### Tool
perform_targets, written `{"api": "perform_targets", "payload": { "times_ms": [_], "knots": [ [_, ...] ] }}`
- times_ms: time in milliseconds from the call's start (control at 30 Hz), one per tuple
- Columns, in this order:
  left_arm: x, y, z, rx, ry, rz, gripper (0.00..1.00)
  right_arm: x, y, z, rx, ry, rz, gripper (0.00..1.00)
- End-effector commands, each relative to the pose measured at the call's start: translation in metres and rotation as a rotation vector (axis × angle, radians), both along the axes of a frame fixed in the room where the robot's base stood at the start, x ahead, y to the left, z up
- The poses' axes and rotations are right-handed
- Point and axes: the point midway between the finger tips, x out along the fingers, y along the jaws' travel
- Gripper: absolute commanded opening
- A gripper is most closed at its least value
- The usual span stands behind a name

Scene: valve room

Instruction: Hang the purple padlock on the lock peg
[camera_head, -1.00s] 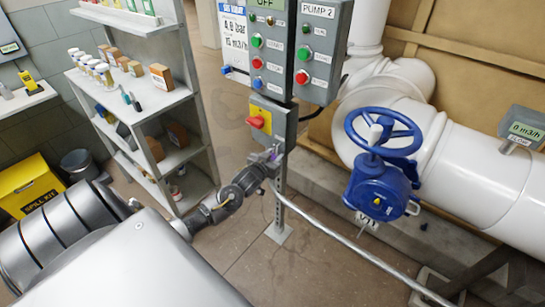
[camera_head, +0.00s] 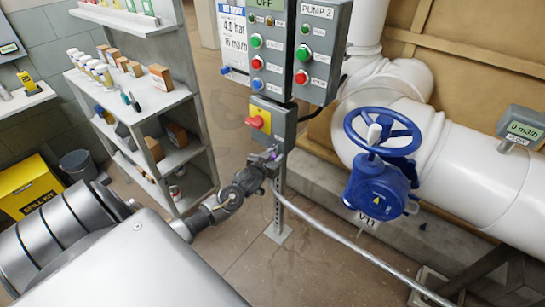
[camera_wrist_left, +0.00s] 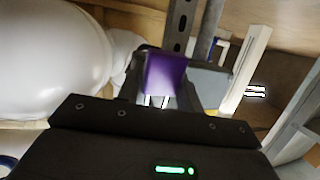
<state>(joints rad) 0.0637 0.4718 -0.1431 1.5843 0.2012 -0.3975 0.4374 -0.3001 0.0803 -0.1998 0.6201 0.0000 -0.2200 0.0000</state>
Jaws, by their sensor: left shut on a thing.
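The purple padlock (camera_wrist_left: 163,75) shows as a purple block in front of a grey box in the left wrist view. In the head view only a small purple patch of it shows at the gripper tip. My left gripper (camera_head: 271,158) is shut on the padlock, close to the lower edge of the grey switch box (camera_head: 283,122) with its yellow plate and red knob. The gripper hides most of the padlock. I cannot make out the lock peg, nor tell whether the padlock touches it. My right gripper is not in view.
The pump control panel (camera_head: 264,50) is above the switch box, on a metal post (camera_head: 279,205). A blue valve handwheel (camera_head: 384,132) and white pipe (camera_head: 460,165) are to the right. A shelf unit (camera_head: 160,105) stands left. A grey conduit (camera_head: 345,240) runs low across the floor.

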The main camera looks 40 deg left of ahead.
Motion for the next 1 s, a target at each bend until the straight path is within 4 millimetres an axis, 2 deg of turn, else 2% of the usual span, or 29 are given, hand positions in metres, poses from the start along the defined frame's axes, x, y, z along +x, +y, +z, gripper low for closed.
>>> {"api": "perform_targets", "payload": {
  "times_ms": [67,100,267,667,767,1000],
  "knots": [
    [0.0,-0.001,-0.002,0.0,0.003,-0.001,0.16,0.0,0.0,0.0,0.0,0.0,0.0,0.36],
    [0.0,-0.001,-0.002,0.0,0.003,-0.001,0.4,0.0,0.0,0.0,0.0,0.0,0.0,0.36],
    [0.0,-0.002,-0.002,-0.001,0.004,-0.003,0.61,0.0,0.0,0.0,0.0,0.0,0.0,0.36],
    [-0.003,0.0,-0.001,-0.001,0.004,0.0,0.61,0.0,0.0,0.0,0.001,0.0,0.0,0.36],
    [-0.012,-0.002,0.001,-0.001,0.004,0.0,0.61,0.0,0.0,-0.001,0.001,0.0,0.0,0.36],
    [-0.054,-0.015,0.012,-0.001,0.004,-0.004,0.61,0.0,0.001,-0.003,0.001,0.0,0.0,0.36]
  ]
}}
